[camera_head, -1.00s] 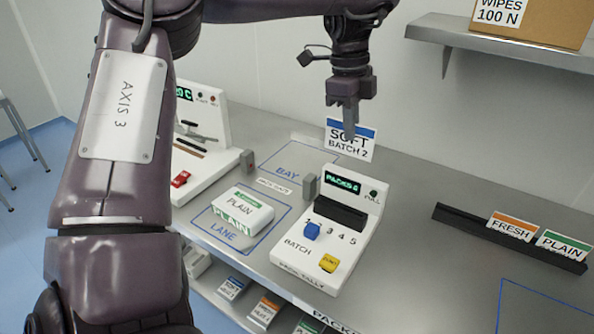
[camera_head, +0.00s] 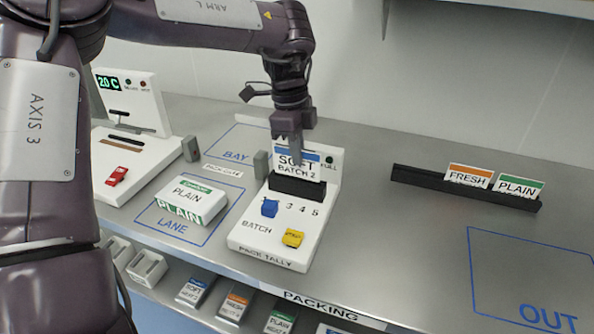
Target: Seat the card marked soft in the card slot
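The card marked SOFT BATCH 2 (camera_head: 302,171), white with a blue top band, is upright at the pack tally (camera_head: 262,238). My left gripper (camera_head: 290,150) is shut on its top part, and the fingers cover some of the band. The card's lower edge is at the black card slot (camera_head: 299,187) on the tally; I cannot tell whether it is inside the slot or just above it. The card hides most of the tally's display. My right gripper is not in view.
A black rack (camera_head: 420,178) holds the FRESH card (camera_head: 468,177) and the PLAIN card (camera_head: 518,186) at right. A PLAIN pack (camera_head: 190,201) lies in the LANE area. A white machine (camera_head: 128,130) stands at left. The OUT area (camera_head: 520,275) is clear.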

